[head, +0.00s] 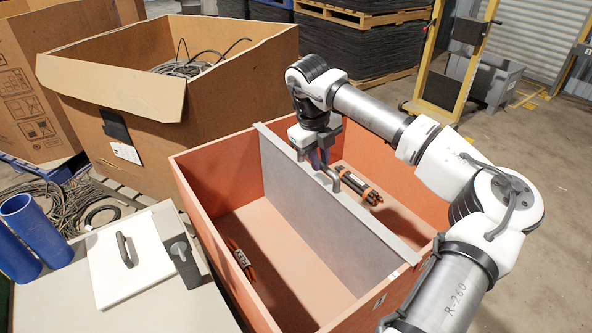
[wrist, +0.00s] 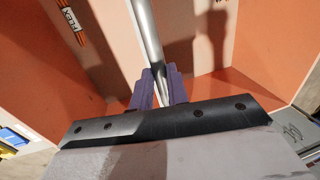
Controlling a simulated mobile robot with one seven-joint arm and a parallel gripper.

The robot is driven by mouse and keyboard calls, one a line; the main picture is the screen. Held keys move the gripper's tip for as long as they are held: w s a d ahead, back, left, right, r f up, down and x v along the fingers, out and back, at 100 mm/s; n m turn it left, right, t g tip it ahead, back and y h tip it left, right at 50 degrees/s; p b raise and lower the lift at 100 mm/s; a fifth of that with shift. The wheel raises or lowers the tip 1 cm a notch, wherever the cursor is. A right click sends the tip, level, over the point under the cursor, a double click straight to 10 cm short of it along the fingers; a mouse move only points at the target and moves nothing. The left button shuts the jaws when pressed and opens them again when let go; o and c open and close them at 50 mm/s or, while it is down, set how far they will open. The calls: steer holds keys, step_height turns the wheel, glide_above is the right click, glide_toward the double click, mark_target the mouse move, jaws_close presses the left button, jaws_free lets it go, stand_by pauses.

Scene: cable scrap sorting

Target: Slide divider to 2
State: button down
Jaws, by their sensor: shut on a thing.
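The grey divider (head: 306,218) stands upright across the orange bin (head: 225,283) and parts it into a left and a right compartment. My gripper (head: 321,164) is above the divider's top edge, about midway along it. It is shut on the divider's metal handle.
A cable bundle (head: 358,187) with orange bands lies in the right compartment, and another (head: 240,258) lies in the left one. A grey bench with a white lid (head: 127,262) and blue tubes (head: 35,236) stands left. A cardboard box of cables (head: 225,105) stands behind.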

steer(key=w+d, duration=0.2)
steer(key=d, duration=0.1)
steer(key=w+d, duration=0.1)
steer(key=shift+w+d, duration=0.1)
steer(key=shift+d, duration=0.3)
steer(key=c, duration=1.4)
jaws_free()
steer(key=shift+o, duration=0.2)
steer(key=shift+r, duration=0.1)
step_height(320, 180, up, 13)
steer(key=s+a, duration=0.1)
steer(key=a, duration=0.1)
steer(key=shift+s+a+r, duration=0.15)
steer(key=shift+s+r, duration=0.05)
steer(key=shift+s, duration=0.1)
